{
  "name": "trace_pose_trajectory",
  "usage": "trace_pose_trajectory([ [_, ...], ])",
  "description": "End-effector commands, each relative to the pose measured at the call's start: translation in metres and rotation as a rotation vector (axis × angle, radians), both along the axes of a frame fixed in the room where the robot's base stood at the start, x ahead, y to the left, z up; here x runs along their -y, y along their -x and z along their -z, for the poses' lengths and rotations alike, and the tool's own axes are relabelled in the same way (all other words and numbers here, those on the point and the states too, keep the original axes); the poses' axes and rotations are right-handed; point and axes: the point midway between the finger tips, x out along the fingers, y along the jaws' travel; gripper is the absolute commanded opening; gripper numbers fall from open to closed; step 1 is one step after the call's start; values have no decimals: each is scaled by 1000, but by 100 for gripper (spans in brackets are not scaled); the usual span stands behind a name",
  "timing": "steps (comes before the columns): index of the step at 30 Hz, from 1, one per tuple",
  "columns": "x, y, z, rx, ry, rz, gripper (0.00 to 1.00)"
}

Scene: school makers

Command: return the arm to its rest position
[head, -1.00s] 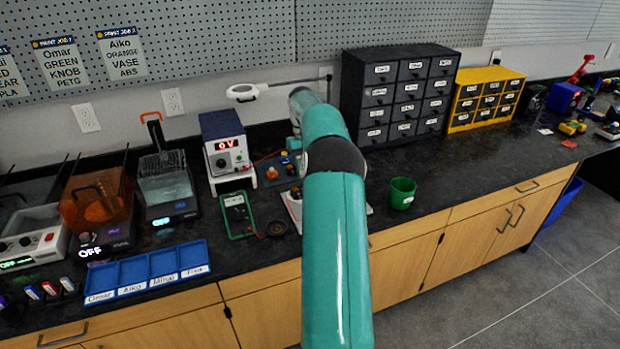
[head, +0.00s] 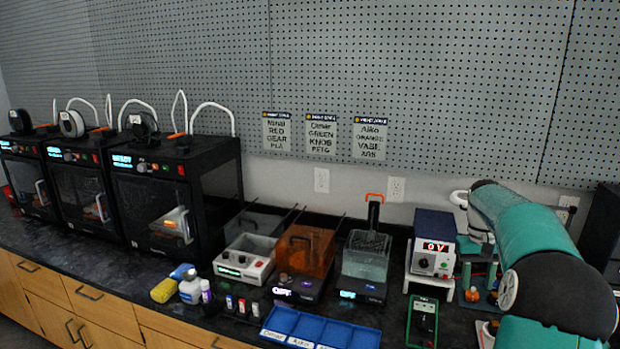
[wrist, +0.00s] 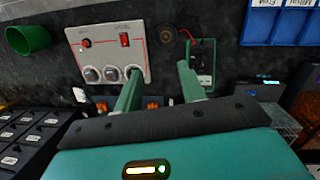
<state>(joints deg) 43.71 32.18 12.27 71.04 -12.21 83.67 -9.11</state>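My teal arm (head: 545,270) fills the right side of the head view, bent over the bench beside the power supply. Its end is hidden there behind the arm links. In the wrist view my gripper (wrist: 158,82) has two green fingers spread apart with nothing held between them. Beyond the fingers lie a white panel (wrist: 108,45) with a red switch and several knobs, and the green-edged multimeter (wrist: 203,65). I cannot tell how far the fingertips are from them.
The power supply (head: 434,245) stands close left of my arm. A blue divided tray (head: 330,330), an orange-lidded box (head: 305,258) and several black printers (head: 165,195) line the bench. In the wrist view, a green cup (wrist: 28,38) and a dark drawer cabinet (wrist: 25,140) are at left.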

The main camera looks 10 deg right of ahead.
Motion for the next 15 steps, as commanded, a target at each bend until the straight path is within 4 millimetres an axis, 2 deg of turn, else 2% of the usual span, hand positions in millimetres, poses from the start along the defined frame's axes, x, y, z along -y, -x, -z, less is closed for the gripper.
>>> trace_pose_trajectory([
  [1, -25, -2, -15, 18, 19, -27, 40],
  [7, -109, 6, -55, 97, 77, -112, 40],
  [11, -160, 22, -73, 157, 105, -160, 40],
  [15, -210, 46, -86, 225, 126, -207, 40],
])
